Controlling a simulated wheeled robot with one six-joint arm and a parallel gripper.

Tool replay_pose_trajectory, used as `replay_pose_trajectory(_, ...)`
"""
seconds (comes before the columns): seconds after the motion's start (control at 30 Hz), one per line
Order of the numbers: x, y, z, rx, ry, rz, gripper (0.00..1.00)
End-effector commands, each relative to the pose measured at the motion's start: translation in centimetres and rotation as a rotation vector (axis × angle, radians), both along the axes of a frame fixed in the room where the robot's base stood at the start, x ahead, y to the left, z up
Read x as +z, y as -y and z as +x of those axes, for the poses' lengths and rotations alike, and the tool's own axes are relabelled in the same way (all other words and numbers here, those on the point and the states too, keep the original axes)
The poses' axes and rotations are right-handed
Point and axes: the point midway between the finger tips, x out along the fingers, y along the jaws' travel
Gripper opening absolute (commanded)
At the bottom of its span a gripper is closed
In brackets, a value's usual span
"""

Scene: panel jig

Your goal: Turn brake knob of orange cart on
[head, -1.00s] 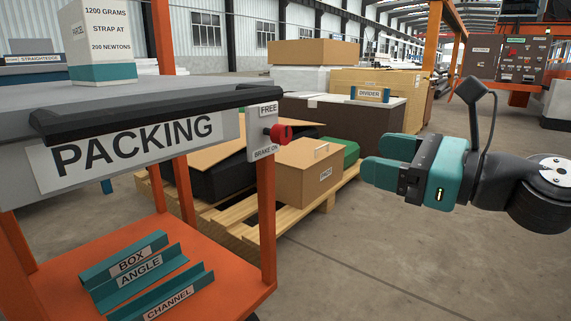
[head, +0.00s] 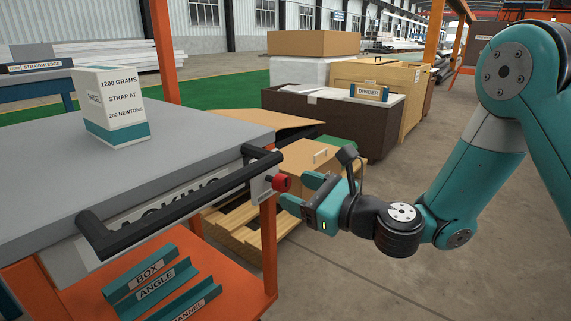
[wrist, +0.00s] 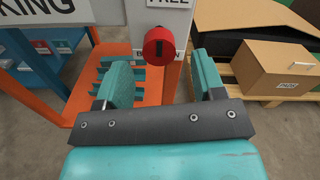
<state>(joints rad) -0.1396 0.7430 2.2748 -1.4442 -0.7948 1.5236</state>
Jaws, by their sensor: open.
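The orange cart (head: 262,290) has a grey top, a black push handle and a lower orange shelf. Its red brake knob (head: 281,183) sits on a plate at the cart's right end. My gripper (head: 296,193) is open and close in front of the knob. In the wrist view its teal fingers (wrist: 160,82) stand apart, with the knob just beyond and above the gap, not between them.
The black handle (head: 180,200) juts out left of the knob. A carton (head: 305,165) on a wooden pallet (head: 245,235) lies behind and right. A white box (head: 110,105) stands on the cart top, and labelled teal channels lie on the shelf. Floor at right is clear.

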Motion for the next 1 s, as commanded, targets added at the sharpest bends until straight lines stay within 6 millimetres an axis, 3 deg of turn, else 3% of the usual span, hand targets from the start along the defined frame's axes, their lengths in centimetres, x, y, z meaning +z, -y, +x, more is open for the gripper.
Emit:
replay_pose_trajectory(0.23,0.0,-2.6,1.8,0.004,0.002,-0.001,0.63)
replay_pose_trajectory(0.6,-0.1,-3.0,2.3,0.000,0.000,0.000,0.63)
replay_pose_trajectory(0.83,-0.1,-2.9,2.3,0.000,0.000,0.000,0.13)
replay_pose_trajectory(1.0,-0.1,-2.9,2.3,0.001,0.003,-0.003,0.14)
